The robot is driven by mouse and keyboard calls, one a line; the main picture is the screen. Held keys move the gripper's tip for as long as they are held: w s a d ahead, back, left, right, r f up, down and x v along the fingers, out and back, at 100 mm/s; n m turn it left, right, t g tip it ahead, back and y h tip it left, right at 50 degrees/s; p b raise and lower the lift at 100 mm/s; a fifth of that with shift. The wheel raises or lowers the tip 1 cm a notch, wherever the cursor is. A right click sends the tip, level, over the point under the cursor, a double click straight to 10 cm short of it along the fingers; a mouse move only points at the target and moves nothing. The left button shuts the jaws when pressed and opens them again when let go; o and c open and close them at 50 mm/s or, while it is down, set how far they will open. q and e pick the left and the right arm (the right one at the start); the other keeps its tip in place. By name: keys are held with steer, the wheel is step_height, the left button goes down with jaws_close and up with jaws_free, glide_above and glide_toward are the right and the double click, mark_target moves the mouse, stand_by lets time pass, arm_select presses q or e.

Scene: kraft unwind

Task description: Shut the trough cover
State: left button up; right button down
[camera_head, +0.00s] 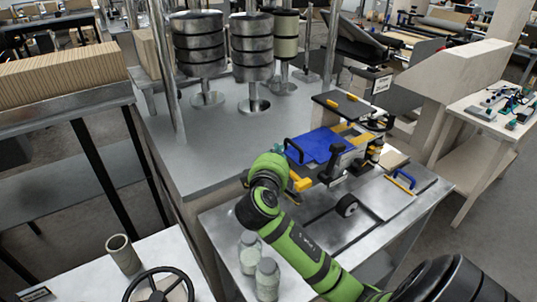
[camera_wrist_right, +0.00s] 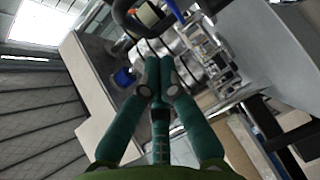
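On the grey bench is a small machine with a blue sheet or panel (camera_head: 318,145) and a dark, flat raised panel (camera_head: 340,103). A flat plate with a blue handle (camera_head: 403,180) lies at the bench's right. I cannot tell which part is the trough cover. My green right arm reaches in from the lower right to the machine's left side; its fingers are not clear there. In the right wrist view my right gripper (camera_wrist_right: 159,62) has its fingertips together, with nothing visible between them. My left gripper is out of view.
Two jars (camera_head: 267,279) stand on the bench's near left corner, close to my arm. Weight stacks (camera_head: 252,45) stand behind. A handwheel (camera_head: 160,286) and tube (camera_head: 123,254) are at lower left.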

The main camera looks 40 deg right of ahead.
mark_target(308, 153)
steer(key=shift+s+d, duration=0.25)
steer(key=shift+d, duration=0.6)
steer(key=shift+d+f, duration=0.15)
steer(key=shift+d, duration=0.05)
steer(key=d, duration=0.2)
steer(key=d+p, duration=0.1)
steer(key=d, duration=0.2)
steer(key=s+d, duration=0.1)
steer(key=d, duration=0.2)
steer(key=shift+d, duration=0.2)
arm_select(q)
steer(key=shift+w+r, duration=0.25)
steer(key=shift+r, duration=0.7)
arm_select(e)
steer(key=shift+w+a, duration=0.1)
steer(key=shift+a, duration=0.15)
